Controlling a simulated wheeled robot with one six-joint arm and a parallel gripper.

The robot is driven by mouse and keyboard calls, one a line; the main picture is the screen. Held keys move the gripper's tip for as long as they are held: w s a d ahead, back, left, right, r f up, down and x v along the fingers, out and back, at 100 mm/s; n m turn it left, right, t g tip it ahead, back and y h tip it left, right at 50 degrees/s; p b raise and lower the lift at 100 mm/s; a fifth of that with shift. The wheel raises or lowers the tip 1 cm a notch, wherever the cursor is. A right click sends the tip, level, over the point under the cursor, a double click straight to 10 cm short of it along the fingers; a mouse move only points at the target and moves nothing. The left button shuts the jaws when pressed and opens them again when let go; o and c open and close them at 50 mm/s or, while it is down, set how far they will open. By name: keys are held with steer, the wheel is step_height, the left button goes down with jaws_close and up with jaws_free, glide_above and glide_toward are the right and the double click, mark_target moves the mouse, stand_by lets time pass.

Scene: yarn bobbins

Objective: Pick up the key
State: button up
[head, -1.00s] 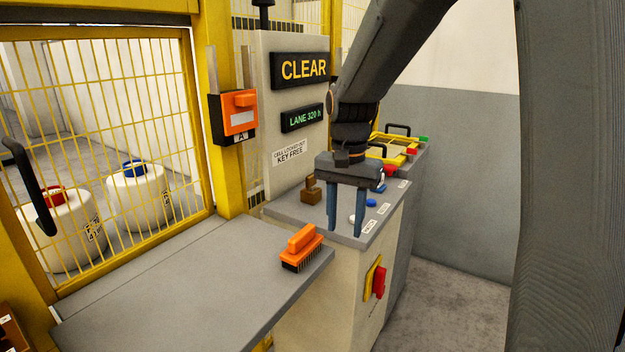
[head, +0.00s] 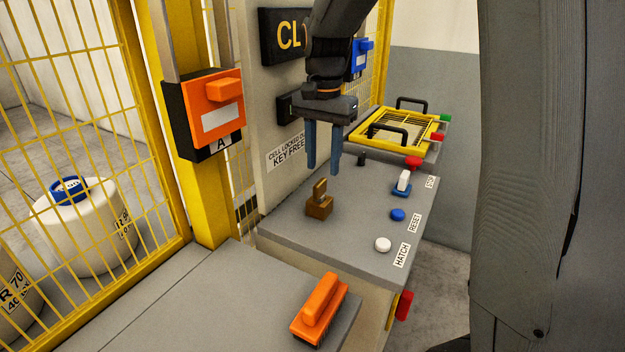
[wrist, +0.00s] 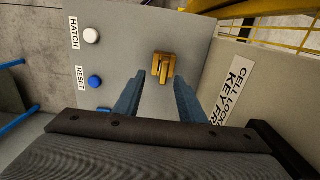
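The key (head: 320,191) is a small brass-brown piece standing upright in a brown block on the grey console top (head: 350,231). In the wrist view the key (wrist: 164,68) shows from above, ahead of and between my fingertips. My gripper (head: 323,170) has two blue fingers pointing down, open and empty. In the head view it hangs above and slightly behind the key, apart from it. In the wrist view my gripper (wrist: 158,80) has its fingers spread to either side.
A white HATCH button (head: 383,244), a blue RESET button (head: 397,214) and a blue-white switch (head: 402,183) stand on the console's right. The sign panel (head: 283,155) rises close behind. A yellow frame (head: 372,128) lies farther back.

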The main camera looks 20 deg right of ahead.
mark_target(320, 181)
steer(key=shift+w+f, duration=0.2)
steer(key=shift+f, duration=0.1)
steer(key=shift+w+a+f+p, duration=0.15)
steer(key=shift+f+p, duration=0.45)
steer(key=shift+f, duration=1.2)
steer(key=shift+w+f+p, duration=0.1)
steer(key=shift+f+p, duration=0.5)
steer(key=shift+f, duration=1.2)
jaws_close()
